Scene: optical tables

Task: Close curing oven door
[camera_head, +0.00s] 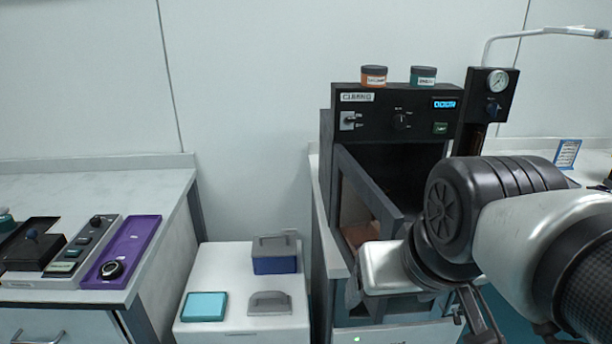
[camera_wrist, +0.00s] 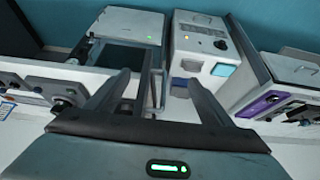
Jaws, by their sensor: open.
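The curing oven (camera_head: 399,103) is a black box on a bench, with a labelled control panel on top. Its door (camera_head: 372,188) is a dark frame with a window, standing open and swung out at the left of the dark opening. In the wrist view, my gripper (camera_wrist: 159,78) is open, its two dark fingers spread. The door's narrow edge and a bar-like handle (camera_wrist: 162,91) show between the fingers; I cannot tell whether they touch. In the head view my arm covers the oven's lower right, and the gripper's fingers cannot be made out clearly.
Two jars (camera_head: 373,76) stand on the oven. A gauge post (camera_head: 489,95) stands at its right. A low white cabinet (camera_head: 230,320) at left holds a blue box (camera_head: 274,255) and a teal block (camera_head: 204,306). A purple tray (camera_head: 128,248) lies on the left bench.

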